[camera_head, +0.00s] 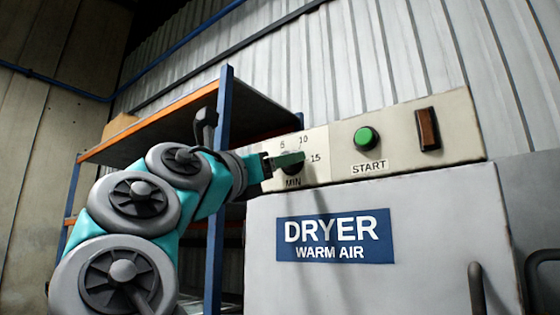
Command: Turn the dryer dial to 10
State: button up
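The dryer dial (293,169) is a dark round knob on the cream control panel, mostly hidden behind my gripper. The marks 5, 10 and 15 show above and to the right of it, with MIN below. My gripper (288,160) is at the dial, its teal finger lying across the dial's face and its tip pointing right toward the 15. I cannot tell whether the fingers grip the knob or only lie in front of it. The dial's pointer is hidden, so its setting cannot be read.
A green START button (367,138) and a brown rocker switch (428,129) sit right of the dial. Below is the dryer body (420,215) with a blue DRYER WARM AIR sign (335,237). A shelf rack with a blue post (219,190) stands close behind my arm on the left.

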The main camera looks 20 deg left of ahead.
grip_shut()
jog(key=shift+r+m+h+p, duration=0.2)
jog(key=shift+m+h+p, duration=0.25)
jog(key=shift+p, duration=0.5)
jog(key=shift+m+g+h+p, duration=0.25)
jog(key=shift+m+g+p, duration=0.05)
jog(key=shift+m+p, duration=0.65)
jog(key=shift+a+f+m+g+h, duration=0.15)
jog(key=shift+m+g+h, duration=0.15)
jog(key=shift+m, duration=0.45)
jog(key=shift+a+f+m+g+h, duration=0.1)
jog(key=shift+m+g+h, duration=0.15)
jog(key=shift+m, duration=0.5)
jog(key=shift+w+m+g+h, duration=0.1)
jog(key=shift+m+g+h, duration=0.5)
jog(key=shift+m, duration=0.9)
jog(key=shift+d+r+m+h, duration=0.1)
jog(key=shift+d+m+h, duration=0.05)
jog(key=shift+m+h, duration=0.15)
